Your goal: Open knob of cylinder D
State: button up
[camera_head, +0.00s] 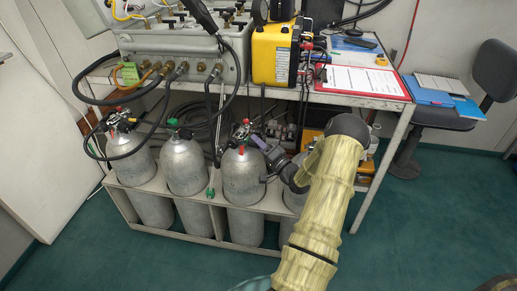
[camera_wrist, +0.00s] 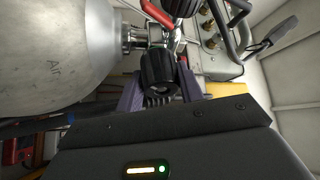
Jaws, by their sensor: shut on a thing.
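Several grey cylinders stand in a row in a rack under the bench. The third from the left (camera_head: 242,178) has a dark valve (camera_head: 242,132) with a red part on top. My gripper (camera_head: 266,147) reaches this valve from the right. In the wrist view, a grey cylinder (camera_wrist: 50,55) lettered "Air" fills the left side, with a metal valve neck beside it. The ribbed black knob (camera_wrist: 158,72) sits between my gripper's purple fingers (camera_wrist: 160,92), which are shut on it. The rightmost cylinder (camera_head: 293,200) is mostly behind my arm. I see no letter D on any cylinder.
The bench above holds a grey valve panel (camera_head: 180,62), a yellow case (camera_head: 272,55) and a red-edged clipboard (camera_head: 358,80). Black hoses (camera_head: 150,120) hang around the left cylinders. A dark chair (camera_head: 490,80) stands at right. The green floor (camera_head: 420,230) in front is clear.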

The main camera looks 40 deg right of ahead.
jog(key=shift+f+n+t+y+b, duration=0.1)
jog(key=shift+n+t+y+b, duration=0.2)
jog(key=shift+n+y+b, duration=0.75)
jog(key=shift+f+n+t+y+b, duration=0.15)
jog(key=shift+n+t+b, duration=0.2)
jog(key=shift+n, duration=1.4)
jog(key=shift+r, duration=0.1)
jog(key=o, duration=1)
jog(key=shift+r, duration=0.1)
jog(key=shift+s+d, duration=0.15)
jog(key=shift+s, duration=0.35)
jog(key=s+p, duration=0.1)
jog(key=s, duration=0.3)
jog(key=s+d, duration=0.1)
jog(key=s, duration=0.4)
jog(key=s+d+f+p, duration=0.1)
jog(key=s, duration=0.3)
jog(key=shift+s+d+p, duration=0.25)
jog(key=shift+s+p, duration=0.05)
jog(key=shift+s, duration=0.05)
